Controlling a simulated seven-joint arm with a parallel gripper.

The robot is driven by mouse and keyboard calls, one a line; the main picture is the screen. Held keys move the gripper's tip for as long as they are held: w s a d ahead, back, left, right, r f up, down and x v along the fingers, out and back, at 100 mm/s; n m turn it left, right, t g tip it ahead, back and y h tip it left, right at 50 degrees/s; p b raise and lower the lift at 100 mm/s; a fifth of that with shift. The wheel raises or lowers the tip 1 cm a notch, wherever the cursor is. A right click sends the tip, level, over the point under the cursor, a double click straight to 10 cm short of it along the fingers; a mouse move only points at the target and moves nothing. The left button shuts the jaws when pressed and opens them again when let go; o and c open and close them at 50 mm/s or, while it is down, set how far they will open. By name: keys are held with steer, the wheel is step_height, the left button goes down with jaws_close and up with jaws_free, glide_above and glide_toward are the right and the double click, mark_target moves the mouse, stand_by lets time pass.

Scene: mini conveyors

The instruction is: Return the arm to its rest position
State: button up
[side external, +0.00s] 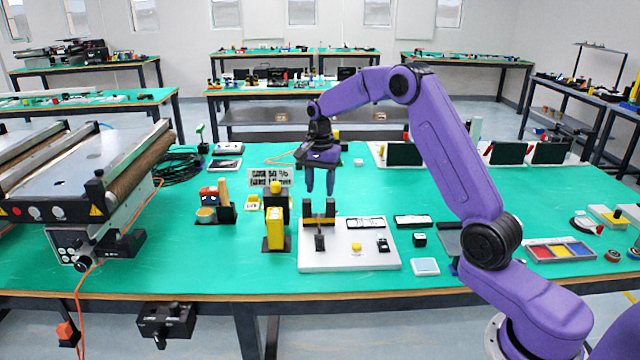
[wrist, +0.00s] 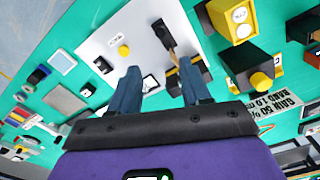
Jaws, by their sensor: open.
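My gripper (side external: 320,182) is open, with its two fingers pointing down and nothing between them. It hangs above the green table (side external: 480,200), over the back left of a white board (side external: 340,257). In the wrist view the two blue-grey fingers of my gripper (wrist: 158,92) stand apart, with the white board (wrist: 110,40) beyond them. A black holder with a hammer-like tool (side external: 319,235) stands on the board just below the fingers. In the wrist view this tool (wrist: 166,38) lies near the right finger. My purple arm is bent, reaching left from its base.
A yellow box (side external: 275,228) in a black stand is left of the board. A mini conveyor (side external: 80,175) fills the table's left side. A tray with coloured sections (side external: 560,250) lies to the right. The table behind my arm's elbow is mostly clear up to dark panels (side external: 405,154).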

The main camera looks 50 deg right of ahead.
steer(key=shift+r, duration=0.15)
steer(key=s+a+r+n, duration=0.2)
steer(key=s+a+n, duration=0.4)
steer(key=s+a, duration=0.2)
steer(key=s+a+r+n, duration=0.3)
steer(key=s+a+n, duration=0.3)
steer(key=s+a, duration=0.25)
steer(key=s+d+f+n, duration=0.1)
steer(key=s+n, duration=1.3)
steer(key=s, duration=1)
steer(key=shift+s+d+f, duration=0.15)
steer(key=shift+s+f, duration=0.1)
